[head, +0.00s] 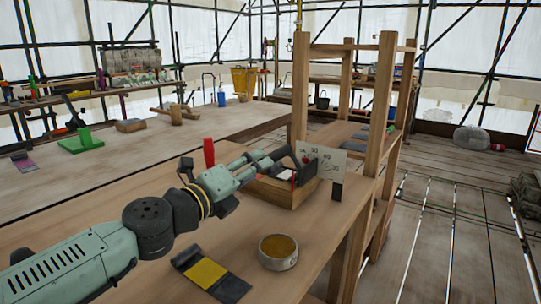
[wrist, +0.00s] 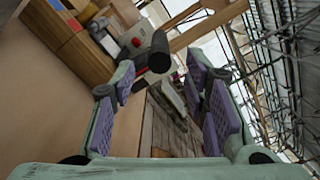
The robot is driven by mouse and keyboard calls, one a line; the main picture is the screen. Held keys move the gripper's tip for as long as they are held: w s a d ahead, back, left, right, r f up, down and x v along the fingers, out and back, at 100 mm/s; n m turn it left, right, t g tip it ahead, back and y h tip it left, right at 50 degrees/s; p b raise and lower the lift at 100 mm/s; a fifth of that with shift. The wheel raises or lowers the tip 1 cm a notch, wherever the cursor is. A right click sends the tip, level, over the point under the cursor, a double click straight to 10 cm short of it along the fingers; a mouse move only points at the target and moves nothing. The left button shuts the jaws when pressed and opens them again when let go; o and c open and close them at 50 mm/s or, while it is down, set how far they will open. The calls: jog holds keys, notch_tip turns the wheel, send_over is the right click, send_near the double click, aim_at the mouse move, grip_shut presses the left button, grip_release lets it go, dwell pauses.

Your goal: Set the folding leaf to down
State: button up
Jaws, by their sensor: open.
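My gripper (head: 282,158) reaches over the wooden bench to a wooden box (head: 287,190) beside a white card marked with numbers like an angle scale (head: 326,161). In the wrist view my gripper (wrist: 160,76) is open, its purple-padded fingers apart. A black cylindrical grip (wrist: 158,50) shows at the opening between the fingertips; I cannot tell whether it touches them. The wooden box also shows at upper left of the wrist view (wrist: 88,58). I cannot tell for sure which part is the folding leaf; my gripper hides part of the box.
A wooden post frame (head: 369,125) stands just right of the card. A round tin (head: 278,252) and a dark and yellow flat piece (head: 207,272) lie on the near bench. A red handle (head: 209,152) rises behind my arm. Open plank floor (head: 440,230) lies right.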

aim_at(274, 157)
jog(key=p+x, duration=0.1)
jog(key=x, duration=0.7)
jog(key=shift+w+d, duration=0.15)
jog(key=shift+w, duration=0.1)
jog(key=shift+c, duration=0.5)
grip_shut()
